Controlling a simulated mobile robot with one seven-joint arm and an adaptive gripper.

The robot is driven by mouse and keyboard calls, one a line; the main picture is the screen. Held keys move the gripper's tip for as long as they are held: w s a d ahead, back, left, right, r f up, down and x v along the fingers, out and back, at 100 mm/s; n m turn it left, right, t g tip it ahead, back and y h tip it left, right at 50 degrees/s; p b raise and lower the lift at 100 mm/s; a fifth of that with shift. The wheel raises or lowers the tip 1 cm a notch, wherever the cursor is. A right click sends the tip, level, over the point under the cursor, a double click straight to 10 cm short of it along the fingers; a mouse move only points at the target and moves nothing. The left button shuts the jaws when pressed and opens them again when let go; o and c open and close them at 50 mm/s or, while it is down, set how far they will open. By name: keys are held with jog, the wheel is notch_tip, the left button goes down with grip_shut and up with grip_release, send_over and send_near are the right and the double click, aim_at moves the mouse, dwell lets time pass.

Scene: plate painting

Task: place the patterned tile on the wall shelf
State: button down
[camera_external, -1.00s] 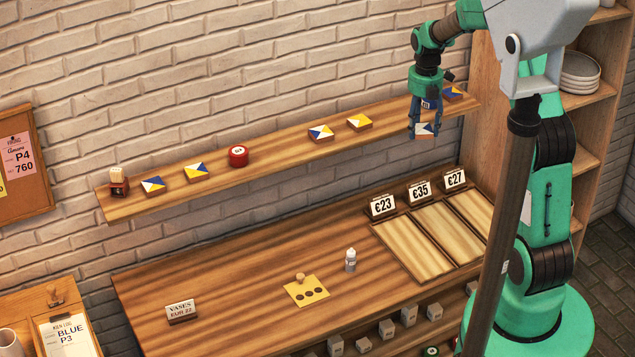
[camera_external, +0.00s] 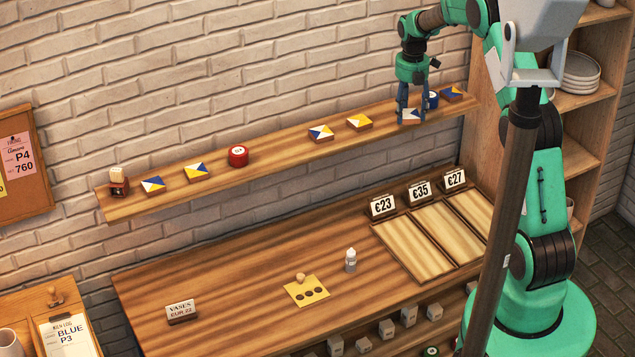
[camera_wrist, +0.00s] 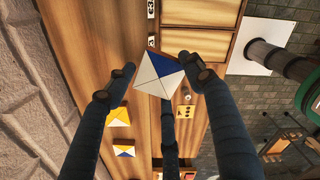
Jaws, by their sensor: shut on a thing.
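The patterned tile (camera_external: 411,118), white with a blue corner, is between the fingers of my gripper (camera_external: 411,106). In the wrist view the tile (camera_wrist: 158,76) lies flat across the fingertips of my gripper (camera_wrist: 156,64), which is shut on it. In the external view it is at the right part of the wall shelf (camera_external: 280,147), at about board height. I cannot tell whether its underside touches the board. The fingers hide part of the tile in the external view.
A blue tin (camera_external: 432,98) and another tile (camera_external: 451,92) are close on the right. A red tin (camera_external: 238,156) stands farther left, with free board around it.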

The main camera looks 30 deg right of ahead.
jog(key=shift+w+d+f+p, duration=0.1)
jog(key=shift+w+d+p, duration=0.1)
jog(key=shift+w, duration=0.85)
jog(key=shift+w+d+f+p, duration=0.15)
jog(key=shift+w+d, duration=0.1)
jog(key=shift+w, duration=0.8)
jog(key=shift+w+d+f+p, duration=0.1)
jog(key=shift+w+d+p, duration=0.1)
jog(key=shift+w, duration=0.85)
jog(key=shift+f+p, duration=0.4)
jog(key=shift+f, duration=1.3)
jog(key=shift+f, duration=0.1)
jog(key=c, duration=0.7)
grip_release()
notch_tip(320, 180, up, 12)
jog(key=shift+r+b, duration=0.1)
jog(key=shift+b, duration=0.85)
